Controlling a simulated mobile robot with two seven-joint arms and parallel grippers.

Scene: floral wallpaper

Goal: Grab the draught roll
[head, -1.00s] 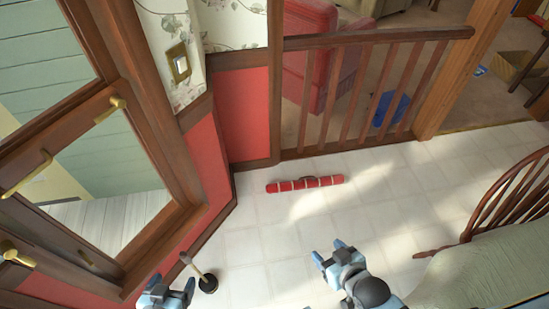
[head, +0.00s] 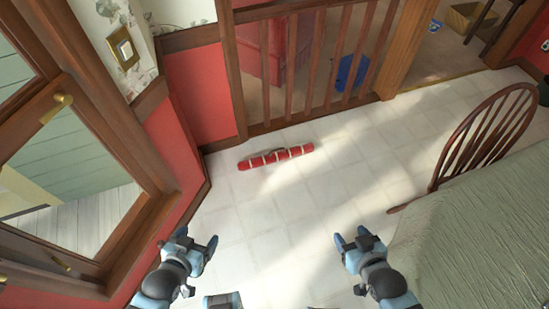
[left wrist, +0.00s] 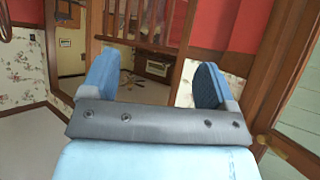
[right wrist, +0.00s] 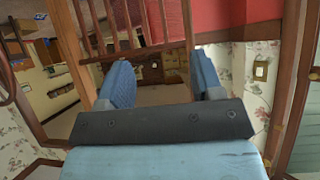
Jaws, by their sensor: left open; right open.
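The draught roll (head: 276,158) is a red roll with pale bands. It lies on the white tiled floor in the head view, in front of the wooden railing. My left gripper (head: 196,241) is open and empty, below and to the left of the roll. My right gripper (head: 356,236) is open and empty, below and to the right of it. Both are apart from the roll. The left wrist view shows the left fingers (left wrist: 152,85) spread with nothing between them. The right wrist view shows the right fingers (right wrist: 160,85) spread and empty too. Neither wrist view shows the roll.
A wooden railing (head: 310,65) stands behind the roll. A door with glass panes (head: 75,190) and a red wall panel (head: 178,140) are at the left. A table with a pale green cloth (head: 470,235) and a wooden chair (head: 487,135) are at the right. Floor between is clear.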

